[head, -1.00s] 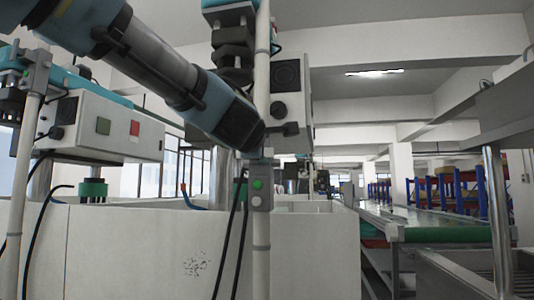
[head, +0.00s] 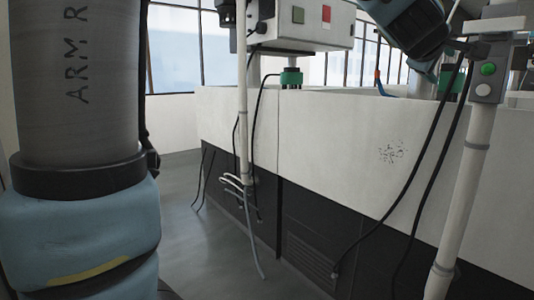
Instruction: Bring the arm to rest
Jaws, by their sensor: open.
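A thick grey link of my arm (head: 78,90), marked "ARM R", stands upright along the left edge, with a blue joint (head: 80,225) below it. A dark and blue outer part of my arm (head: 405,28) shows at the upper right, above the tank's wall. No gripper fingers show in the head view, so my gripper cannot be made out.
The tank (head: 330,130) has pale upper walls and dark lower panels. A control box (head: 305,22) with green and red squares stands above it. A pole with a button box (head: 487,72) and hanging black cables is at right. Grey floor (head: 190,230) is clear at left centre.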

